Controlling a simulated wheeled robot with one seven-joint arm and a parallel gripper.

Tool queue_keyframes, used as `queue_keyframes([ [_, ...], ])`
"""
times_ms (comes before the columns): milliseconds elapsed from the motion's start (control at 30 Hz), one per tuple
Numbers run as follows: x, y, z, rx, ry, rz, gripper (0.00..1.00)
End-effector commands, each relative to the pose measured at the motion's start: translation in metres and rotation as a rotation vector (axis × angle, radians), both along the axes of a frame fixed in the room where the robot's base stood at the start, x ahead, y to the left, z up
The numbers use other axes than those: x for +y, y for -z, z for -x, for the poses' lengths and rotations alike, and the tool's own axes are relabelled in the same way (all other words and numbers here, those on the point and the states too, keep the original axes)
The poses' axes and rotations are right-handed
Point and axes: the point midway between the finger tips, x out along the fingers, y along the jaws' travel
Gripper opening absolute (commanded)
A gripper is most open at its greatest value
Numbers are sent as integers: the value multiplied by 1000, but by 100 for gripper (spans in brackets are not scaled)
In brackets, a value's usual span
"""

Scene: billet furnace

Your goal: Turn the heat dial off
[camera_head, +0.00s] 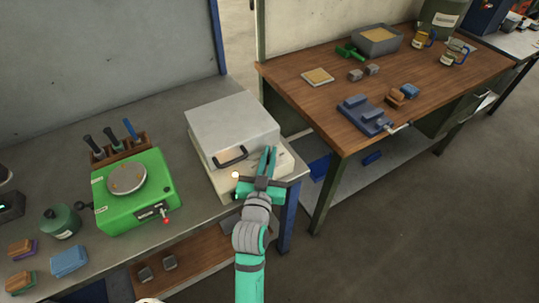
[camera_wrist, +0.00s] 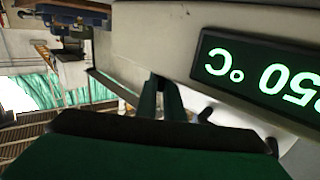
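The furnace (camera_head: 233,124) is a pale box with a dark handle (camera_head: 231,157), standing at the right end of the grey bench. Its lit green display (camera_wrist: 268,72) shows upside down in the wrist view and reads 50 °C, with a further digit cut off at the edge. My gripper (camera_head: 268,160) is at the furnace's front right. Its fingers (camera_wrist: 160,98) are close together near the furnace face, with nothing clear between them. A small dark part (camera_wrist: 206,114) shows just beside the fingers; I cannot tell whether it is the heat dial. The dial is not clearly visible in the head view.
A green machine (camera_head: 139,195) with a round plate and a red-tipped lever stands to the left. A wooden table (camera_head: 320,97) with a vise (camera_head: 365,114) stands to the right. Open floor lies in front.

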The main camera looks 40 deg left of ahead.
Motion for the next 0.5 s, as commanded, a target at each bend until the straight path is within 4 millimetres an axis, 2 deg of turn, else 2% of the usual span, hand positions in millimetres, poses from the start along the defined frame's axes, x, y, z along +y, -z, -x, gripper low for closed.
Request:
queue_keyframes([
  [500,-1,0,0,2,-73,-1,0],
])
